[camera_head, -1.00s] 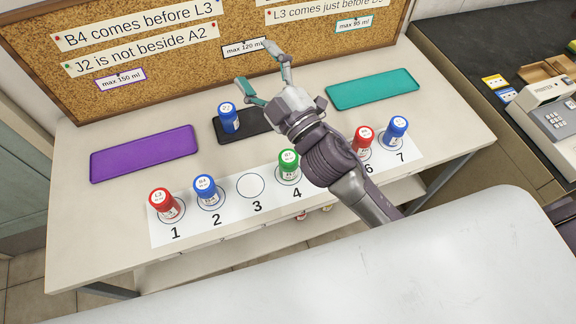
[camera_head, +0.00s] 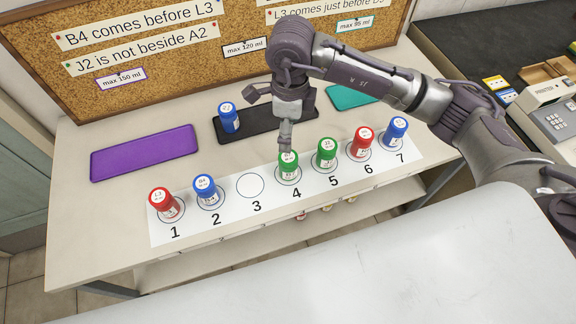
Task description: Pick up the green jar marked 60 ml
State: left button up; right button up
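Two green jars stand upright on the numbered white strip (camera_head: 235,213): one green jar (camera_head: 288,172) on spot 4 and the other green jar (camera_head: 326,156) on spot 5. Their small label print is too small to read, so I cannot tell which is marked 60 ml. My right gripper (camera_head: 286,143) points down right at the top of the jar on spot 4. I see its fingers edge-on, so their opening is hidden, and I cannot tell whether they touch the jar. My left gripper is out of view.
Red jars stand on spot 1 (camera_head: 165,205) and spot 6 (camera_head: 361,143). Blue jars stand on spot 2 (camera_head: 207,192) and spot 7 (camera_head: 396,132). Spot 3 is empty. Another blue jar (camera_head: 228,120) is on the black tray (camera_head: 262,122). The purple tray (camera_head: 145,153) is empty.

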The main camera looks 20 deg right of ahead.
aim_at(289, 157)
notch_tip(289, 157, down, 8)
jog(key=shift+f+p, duration=0.15)
jog(key=shift+p, duration=0.7)
jog(key=f, duration=0.1)
jog(key=f+p, duration=0.2)
jog(key=f, duration=0.1)
jog(key=shift+s+a+f, duration=0.1)
jog(key=shift+s, duration=0.15)
jog(key=shift+f, duration=0.55)
jog(key=c, duration=1.3)
